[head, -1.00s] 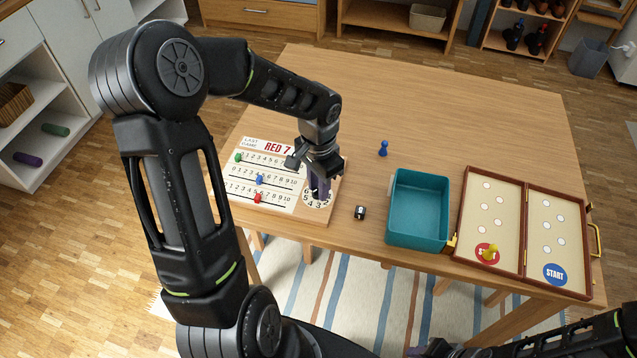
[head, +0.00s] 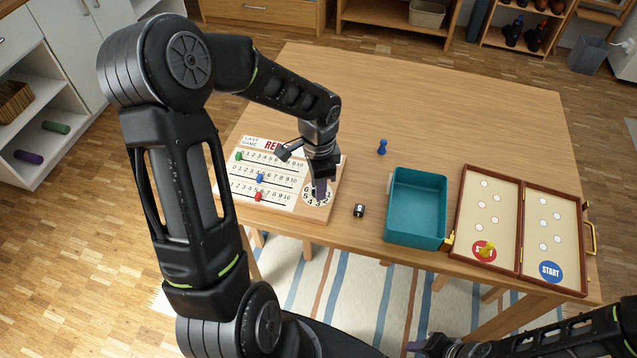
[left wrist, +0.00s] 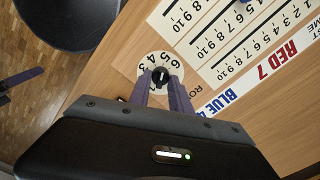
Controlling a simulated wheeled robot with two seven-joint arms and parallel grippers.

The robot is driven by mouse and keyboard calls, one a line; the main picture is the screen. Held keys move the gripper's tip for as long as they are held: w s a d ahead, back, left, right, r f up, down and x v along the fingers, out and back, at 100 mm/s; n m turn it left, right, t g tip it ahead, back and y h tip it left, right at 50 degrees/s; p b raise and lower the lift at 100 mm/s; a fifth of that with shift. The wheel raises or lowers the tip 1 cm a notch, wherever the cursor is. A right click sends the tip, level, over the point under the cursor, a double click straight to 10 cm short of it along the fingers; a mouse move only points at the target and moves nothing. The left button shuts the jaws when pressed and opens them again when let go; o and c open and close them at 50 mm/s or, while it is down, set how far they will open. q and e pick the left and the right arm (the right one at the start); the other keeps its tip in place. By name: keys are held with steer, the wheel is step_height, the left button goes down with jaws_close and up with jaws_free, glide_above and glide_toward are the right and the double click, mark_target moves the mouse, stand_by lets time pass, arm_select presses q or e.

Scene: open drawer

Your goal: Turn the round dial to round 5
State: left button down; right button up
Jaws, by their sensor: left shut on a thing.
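The round dial (head: 327,201) is a white numbered disc at the right end of the wooden scoreboard (head: 316,220). My left gripper (head: 320,192) reaches down onto it and hides part of it. In the left wrist view, its purple fingers (left wrist: 160,79) are shut on the dial's black knob (left wrist: 160,75), one on each side. Around the knob, on the white disc (left wrist: 172,62), 6, 5, 4 and 3 show; the near part is hidden. A white mark shows on the knob, but its exact number is hard to tell. My right gripper (head: 421,347) is at the bottom edge, partly cut off.
The board has green (head: 239,157), blue (head: 260,178) and red (head: 258,196) sliders. A black die (head: 359,210), blue pawn (head: 382,146), teal tray (head: 417,240) and open game case (head: 522,230) lie to the right. The table's back is clear.

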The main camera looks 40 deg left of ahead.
arm_select(q)
steer(key=c, duration=1.2)
jaws_free()
steer(key=shift+r, duration=0.1)
step_height(320, 180, up, 8)
steer(key=shift+f, duration=0.15)
